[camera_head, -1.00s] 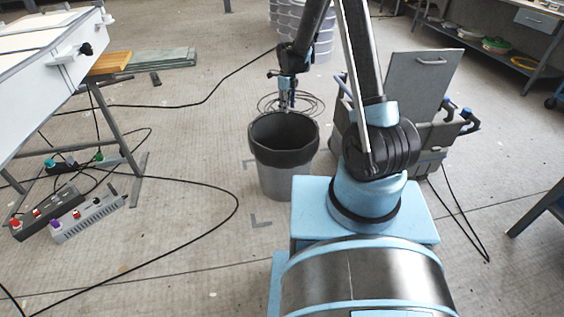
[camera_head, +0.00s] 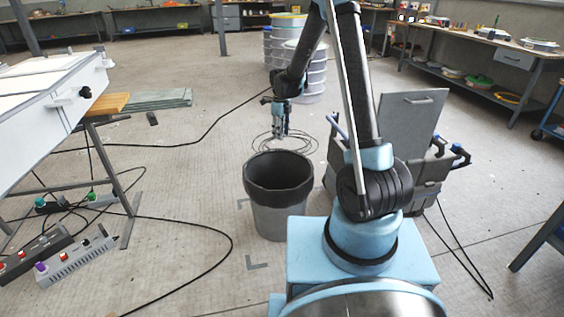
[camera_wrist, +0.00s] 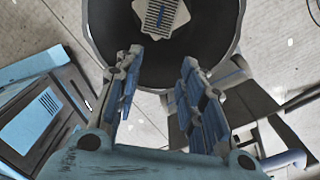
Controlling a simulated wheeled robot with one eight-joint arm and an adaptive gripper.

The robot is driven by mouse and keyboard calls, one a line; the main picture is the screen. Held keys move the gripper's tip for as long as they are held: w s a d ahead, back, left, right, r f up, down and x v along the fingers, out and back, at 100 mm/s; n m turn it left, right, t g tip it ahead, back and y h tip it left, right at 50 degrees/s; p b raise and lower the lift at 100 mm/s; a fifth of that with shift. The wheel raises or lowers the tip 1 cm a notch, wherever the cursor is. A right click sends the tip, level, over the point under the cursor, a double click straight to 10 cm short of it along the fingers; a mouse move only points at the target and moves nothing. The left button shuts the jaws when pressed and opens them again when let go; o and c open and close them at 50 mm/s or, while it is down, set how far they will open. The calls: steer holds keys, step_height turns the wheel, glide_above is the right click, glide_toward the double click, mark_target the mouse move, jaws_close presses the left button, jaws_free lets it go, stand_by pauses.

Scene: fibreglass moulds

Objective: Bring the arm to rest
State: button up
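My gripper (camera_head: 280,128) hangs fingers-down at the end of my arm, above the far rim of the bin in the head view. In the wrist view my gripper (camera_wrist: 158,95) is open, with a clear gap between its two fingers and nothing held. The grey bin (camera_head: 280,222) with a black liner folded over its rim stands on the floor in front of my base; its dark opening also shows in the wrist view (camera_wrist: 205,45). A pale octagonal piece with a striped grille and a blue mark (camera_wrist: 160,14) lies inside the bin.
A grey wheeled case (camera_head: 408,120) stands right of the bin. A white-topped table (camera_head: 50,105) is at left, with power strips (camera_head: 75,262) and cables on the floor. Stacked drums (camera_head: 305,70) and a coiled cable stand behind. Workbenches line the back and right.

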steer(key=s+d+r+n+t, duration=0.1)
steer(key=s+d+r+n, duration=1)
steer(key=s+d+r, duration=0.6)
steer(key=s+d+f+n, duration=0.2)
steer(key=s+n, duration=0.4)
steer(key=s, duration=0.6)
steer(key=s+d+f+n+t, duration=0.1)
steer(key=s+d+f+n, duration=0.2)
steer(key=s, duration=0.8)
steer(key=d+n, duration=0.2)
steer(key=n, duration=0.2)
steer(key=shift+s+d, duration=0.15)
steer(key=shift+s, duration=0.25)
steer(key=shift+f, duration=0.1)
